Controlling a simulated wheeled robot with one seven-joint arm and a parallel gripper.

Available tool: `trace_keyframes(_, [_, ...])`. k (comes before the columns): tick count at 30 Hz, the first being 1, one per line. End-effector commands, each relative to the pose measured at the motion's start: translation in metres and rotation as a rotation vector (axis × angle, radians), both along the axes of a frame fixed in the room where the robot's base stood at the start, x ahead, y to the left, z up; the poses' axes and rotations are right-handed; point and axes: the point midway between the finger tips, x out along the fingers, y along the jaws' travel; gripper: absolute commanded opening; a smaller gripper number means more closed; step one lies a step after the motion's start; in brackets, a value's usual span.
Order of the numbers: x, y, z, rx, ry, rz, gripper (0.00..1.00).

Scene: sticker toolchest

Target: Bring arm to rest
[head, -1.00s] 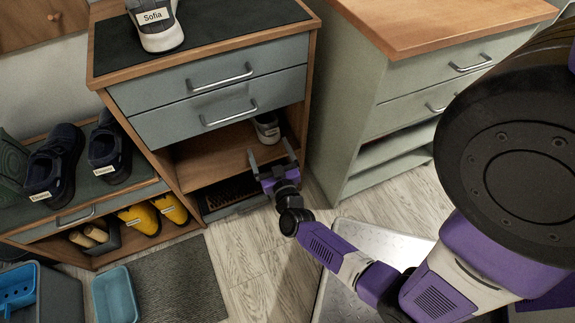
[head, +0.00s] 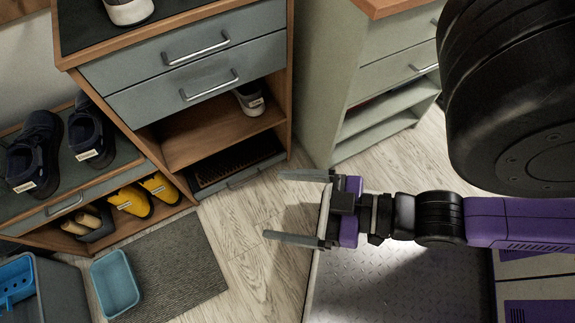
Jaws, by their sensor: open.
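My gripper (head: 300,208) is in the head view, right of centre. Its two grey fingers are spread wide, point left, and hold nothing. It hangs in front of the open shelf of the grey-blue cabinet (head: 170,100), apart from it. The purple and black arm stretches from the gripper to the right edge of the view. A large black part of my own body hides the upper right corner.
A shoe (head: 250,98) stands in the cabinet's open shelf. Dark shoes (head: 35,150) sit on the low bench at left, with yellow shoes (head: 131,202) below. A pale green cabinet (head: 325,80) stands behind. Wood floor (head: 240,225) is clear.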

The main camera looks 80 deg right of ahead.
Motion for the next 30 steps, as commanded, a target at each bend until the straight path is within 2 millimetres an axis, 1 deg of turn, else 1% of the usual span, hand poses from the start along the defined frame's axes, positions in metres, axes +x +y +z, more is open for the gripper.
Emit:
trace_keyframes(3, [-0.002, 0.001, 0.003, 0.0, 0.005, 0.008, 0.92])
trace_keyframes(10, [-0.001, 0.001, 0.004, 0.0, 0.004, 0.007, 0.92])
trace_keyframes(14, [-0.001, 0.001, 0.012, 0.0, 0.004, 0.006, 0.92])
trace_keyframes(17, [-0.001, 0.001, 0.028, 0.001, 0.004, 0.006, 0.92])
trace_keyframes(20, [-0.001, 0.001, 0.05, 0.001, 0.003, 0.006, 0.92])
trace_keyframes(30, [-0.001, 0.001, 0.146, 0.001, 0.003, 0.006, 0.92])
